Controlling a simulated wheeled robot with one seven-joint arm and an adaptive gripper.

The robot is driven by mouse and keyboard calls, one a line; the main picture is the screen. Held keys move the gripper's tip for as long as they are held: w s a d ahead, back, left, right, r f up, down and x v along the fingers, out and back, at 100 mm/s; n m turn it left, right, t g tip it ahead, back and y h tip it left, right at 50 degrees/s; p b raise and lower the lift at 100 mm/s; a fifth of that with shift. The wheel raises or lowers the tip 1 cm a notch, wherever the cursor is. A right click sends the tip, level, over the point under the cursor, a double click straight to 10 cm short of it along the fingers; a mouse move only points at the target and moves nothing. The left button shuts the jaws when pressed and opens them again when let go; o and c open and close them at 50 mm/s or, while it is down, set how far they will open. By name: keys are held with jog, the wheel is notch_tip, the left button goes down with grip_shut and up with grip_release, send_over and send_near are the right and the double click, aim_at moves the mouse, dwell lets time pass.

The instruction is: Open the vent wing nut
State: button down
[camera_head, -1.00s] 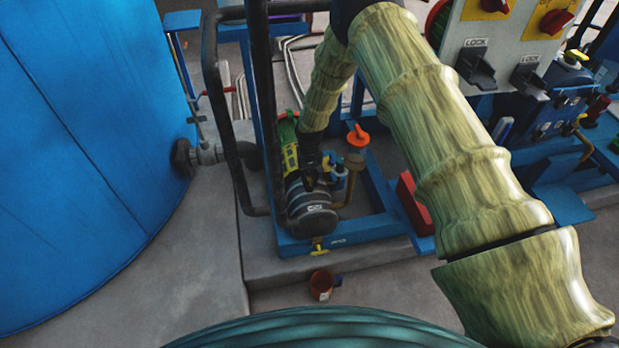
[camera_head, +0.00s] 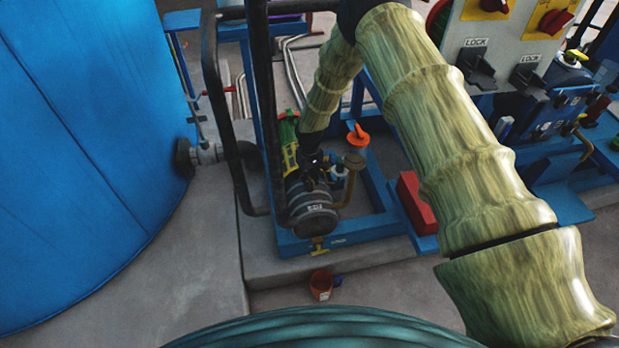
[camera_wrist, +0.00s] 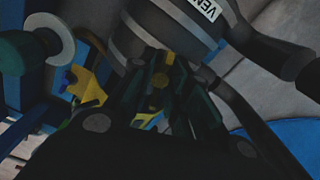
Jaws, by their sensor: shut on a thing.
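The grey cylindrical vent body (camera_head: 311,212) stands on the blue skid, with a label on its end. In the wrist view the vent body (camera_wrist: 165,30) fills the top, and part of a label reading "VEN" shows. My gripper (camera_head: 314,164) is at the upper back of this body; in the wrist view my gripper (camera_wrist: 163,68) has its dark fingers closed on a small yellow-green piece, apparently the vent wing nut (camera_wrist: 160,81), mostly hidden between them. In the head view the grip itself is too small and dark to make out.
A yellow part (camera_wrist: 88,86) lies just left of the fingers. An orange-handled valve (camera_head: 358,137) stands right of my gripper. Black pipes (camera_head: 268,120) rise close on the left. A red box (camera_head: 416,203), a large blue tank (camera_head: 75,160) and an orange mug (camera_head: 321,285) are around.

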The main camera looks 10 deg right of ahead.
jog(key=c, duration=1.4)
grip_release()
jog(key=shift+o, duration=0.2)
jog(key=shift+r, duration=0.15)
notch_tip(320, 180, up, 12)
jog(key=s+d+f+m+y+p, duration=0.1)
jog(key=s+f+p, duration=0.3)
jog(key=s, duration=0.8)
jog(key=s+d+f+m+p, duration=0.1)
jog(key=s+f, duration=0.5)
jog(key=s, duration=0.7)
jog(key=s+d+r+m+p, duration=0.1)
jog(key=s+d+r+p, duration=0.1)
jog(key=s, duration=1)
jog(key=s+d+r+m+h+p, duration=0.1)
jog(key=s+d+r+p, duration=0.1)
jog(key=s, duration=1)
jog(key=shift+s+r+p, duration=0.35)
jog(key=shift+r, duration=0.5)
